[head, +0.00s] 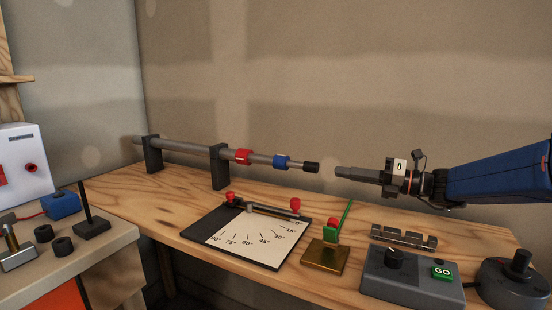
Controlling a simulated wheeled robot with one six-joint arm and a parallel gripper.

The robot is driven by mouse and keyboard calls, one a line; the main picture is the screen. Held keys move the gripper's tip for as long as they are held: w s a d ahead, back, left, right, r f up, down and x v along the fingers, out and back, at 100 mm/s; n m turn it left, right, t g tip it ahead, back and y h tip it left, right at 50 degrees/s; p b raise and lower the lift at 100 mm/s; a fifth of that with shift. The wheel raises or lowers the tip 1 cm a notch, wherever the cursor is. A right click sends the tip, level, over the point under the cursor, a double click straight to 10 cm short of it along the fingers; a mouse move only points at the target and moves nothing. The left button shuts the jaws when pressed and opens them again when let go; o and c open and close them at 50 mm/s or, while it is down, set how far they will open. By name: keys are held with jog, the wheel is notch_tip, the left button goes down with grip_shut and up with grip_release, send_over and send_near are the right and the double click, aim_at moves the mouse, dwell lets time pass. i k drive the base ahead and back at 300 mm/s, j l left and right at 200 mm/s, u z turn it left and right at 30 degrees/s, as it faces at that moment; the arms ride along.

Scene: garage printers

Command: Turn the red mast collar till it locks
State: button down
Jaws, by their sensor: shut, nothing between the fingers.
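The red mast collar (243,157) sits around a grey horizontal mast (186,147), just right of the right-hand black support post. A blue collar (281,162) is further right along the mast, near its black end cap (311,168). My gripper (340,173) comes in from the right, pointing left, with its fingers shut and empty. Its tip is a short gap to the right of the black end cap. It is apart from both collars. Whether the red collar is locked cannot be told.
Two black posts (219,167) hold the mast above the wooden bench (180,208). In front are an angle board (250,238), a brass block with a green lever (325,256), a metal rack (403,238) and a grey GO box (412,278). A wall stands behind.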

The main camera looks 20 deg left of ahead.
aim_at(240, 154)
jog(key=k+j, duration=0.15)
jog(key=j, duration=0.15)
jog(key=k+j, duration=0.1)
jog(key=j, duration=0.25)
jog(key=k+j, duration=0.15)
jog(key=j, duration=0.15)
jog(key=k+j, duration=0.15)
jog(key=j, duration=0.15)
